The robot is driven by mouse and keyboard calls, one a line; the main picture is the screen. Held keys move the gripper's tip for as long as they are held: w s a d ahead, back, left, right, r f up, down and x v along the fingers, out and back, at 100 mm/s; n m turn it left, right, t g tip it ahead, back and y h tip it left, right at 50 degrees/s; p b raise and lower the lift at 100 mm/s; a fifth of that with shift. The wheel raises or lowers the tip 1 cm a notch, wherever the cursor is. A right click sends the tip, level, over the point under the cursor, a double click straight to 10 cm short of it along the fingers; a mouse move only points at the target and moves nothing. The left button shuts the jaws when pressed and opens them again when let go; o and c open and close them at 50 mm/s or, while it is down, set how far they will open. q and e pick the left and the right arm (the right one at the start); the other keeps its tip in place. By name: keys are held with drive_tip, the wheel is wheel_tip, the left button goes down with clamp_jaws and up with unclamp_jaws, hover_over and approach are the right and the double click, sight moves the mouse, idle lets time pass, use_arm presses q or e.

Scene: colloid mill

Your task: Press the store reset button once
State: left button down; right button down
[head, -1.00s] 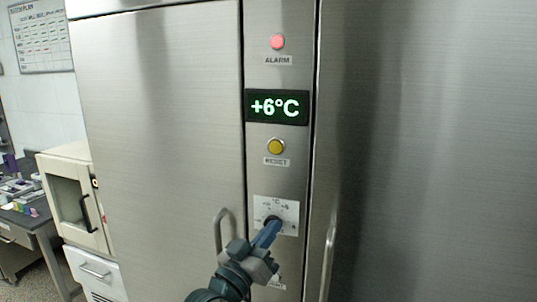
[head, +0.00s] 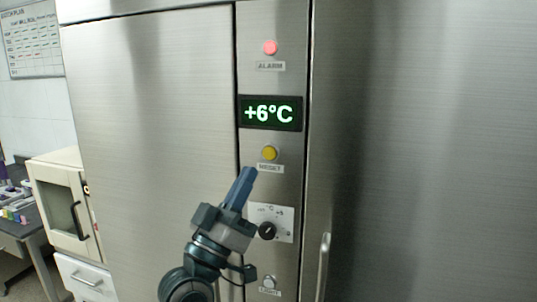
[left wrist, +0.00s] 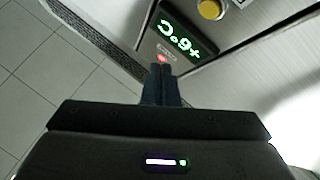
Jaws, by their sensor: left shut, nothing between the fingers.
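The yellow store reset button (head: 269,153) is on the steel control strip, above its RESET label (head: 270,168) and below the green +6°C display (head: 270,113). My left gripper (head: 246,174) is shut and empty, its fingertips just below and left of the button in the head view, apart from it in the picture. In the left wrist view the closed fingers (left wrist: 160,72) show, with the yellow button (left wrist: 210,9) at the top edge and the display (left wrist: 181,32) upside down. My right gripper does not show.
A lit red alarm lamp (head: 270,47) is above the display. A black dial (head: 267,231) on a white plate and a LIGHT button (head: 269,282) are below. A door handle (head: 324,265) is at lower right. A white cabinet (head: 66,200) and table stand at left.

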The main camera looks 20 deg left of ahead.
use_arm(q)
drive_tip(key=shift+w+d+b, duration=0.15)
drive_tip(key=shift+w+b, duration=0.85)
drive_tip(key=shift+w, duration=3.35)
drive_tip(key=shift+w, duration=0.1)
drive_tip(key=shift+w, duration=0.35)
drive_tip(key=shift+w+b, duration=0.35)
drive_tip(key=shift+b, duration=0.15)
drive_tip(key=shift+s, duration=0.8)
drive_tip(key=s+p, duration=0.1)
drive_tip(key=s, duration=0.4)
